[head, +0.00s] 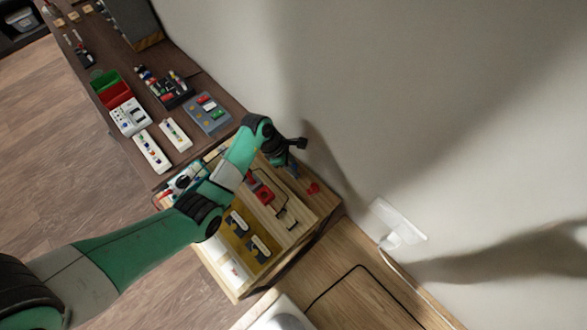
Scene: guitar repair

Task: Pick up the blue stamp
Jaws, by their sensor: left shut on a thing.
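My left arm comes in from the lower left and reaches across the wooden workbench (311,219). My left gripper (292,157) is over the bench's far edge, close to the wall. It is shut on a small dark blue-grey thing at its fingertips, which looks like the blue stamp (292,170). The thing is mostly hidden by the fingers and too small to make out its shape. A small red stamp-like piece (313,188) is on the bench just right of and below the gripper. My right gripper is not in view.
Black-and-gold parts (259,247) and a red tool (262,193) lie on the bench. A dark shelf (160,62) at upper left holds a green bin (104,78), pedals and white strips. The wall stands close behind the gripper. A white socket (398,221) is at right.

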